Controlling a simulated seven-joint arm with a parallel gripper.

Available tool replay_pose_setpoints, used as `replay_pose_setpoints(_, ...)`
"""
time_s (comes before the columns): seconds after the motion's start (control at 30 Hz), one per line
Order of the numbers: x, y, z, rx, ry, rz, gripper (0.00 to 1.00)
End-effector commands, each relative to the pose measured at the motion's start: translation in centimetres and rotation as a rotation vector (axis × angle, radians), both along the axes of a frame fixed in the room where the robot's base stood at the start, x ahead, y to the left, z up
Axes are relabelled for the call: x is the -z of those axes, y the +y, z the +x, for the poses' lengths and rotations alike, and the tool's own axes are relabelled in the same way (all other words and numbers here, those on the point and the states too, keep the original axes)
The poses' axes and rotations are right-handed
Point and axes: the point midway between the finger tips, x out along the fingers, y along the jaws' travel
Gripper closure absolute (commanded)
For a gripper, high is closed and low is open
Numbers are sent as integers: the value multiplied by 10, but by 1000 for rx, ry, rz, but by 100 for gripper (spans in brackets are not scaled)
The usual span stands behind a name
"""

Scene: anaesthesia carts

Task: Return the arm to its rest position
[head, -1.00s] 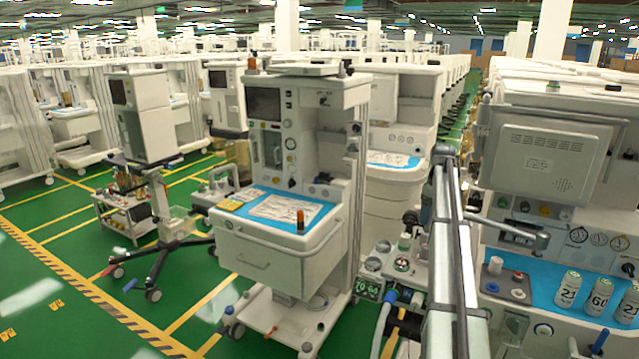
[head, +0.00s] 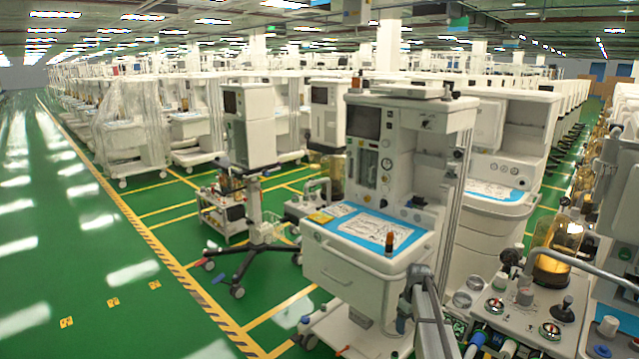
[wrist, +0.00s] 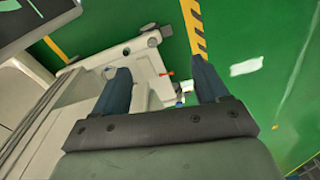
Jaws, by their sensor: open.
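My gripper shows in the wrist view (wrist: 163,78) with its two dark blue fingers spread wide apart. Nothing is between the fingers except the cart's white base and the green floor below. In the head view my arm reaches in from the bottom edge, and its dark end (head: 418,278) is in front of the right side of the middle anaesthesia cart (head: 352,265). The fingers are hard to make out there. I cannot tell whether the arm touches the cart.
A blue work surface (head: 346,212) on the middle cart holds a printed sheet and an orange-and-black bottle (head: 389,243). A metal-piped machine with a glass canister (head: 558,250) stands at the right. Open green floor (head: 70,240) with yellow lines lies at the left.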

Motion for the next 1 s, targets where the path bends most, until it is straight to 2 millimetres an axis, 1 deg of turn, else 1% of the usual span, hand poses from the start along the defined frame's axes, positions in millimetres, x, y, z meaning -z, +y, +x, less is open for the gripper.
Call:
replay_pose_setpoints(0.03,22,12,-19,8,20,4,26)
replay_pose_setpoints(0.1,47,23,-39,28,44,7,26)
replay_pose_setpoints(0.17,69,32,-58,50,69,9,26)
replay_pose_setpoints(0.2,83,37,-72,64,86,11,26)
replay_pose_setpoints(0.37,132,54,-127,129,152,11,26)
replay_pose_setpoints(0.4,144,59,-142,144,171,10,26)
replay_pose_setpoints(0.47,161,65,-165,169,197,7,26)
replay_pose_setpoints(0.5,171,69,-180,184,214,6,26)
replay_pose_setpoints(0.67,208,83,-241,249,281,-5,26)
replay_pose_setpoints(0.7,216,87,-257,264,298,-9,26)
replay_pose_setpoints(0.87,244,99,-321,326,365,-29,26)
replay_pose_setpoints(0.9,250,102,-338,342,382,-34,26)
replay_pose_setpoints(0.97,258,106,-362,365,406,-44,26)
replay_pose_setpoints(1.0,263,109,-378,380,422,-51,26)
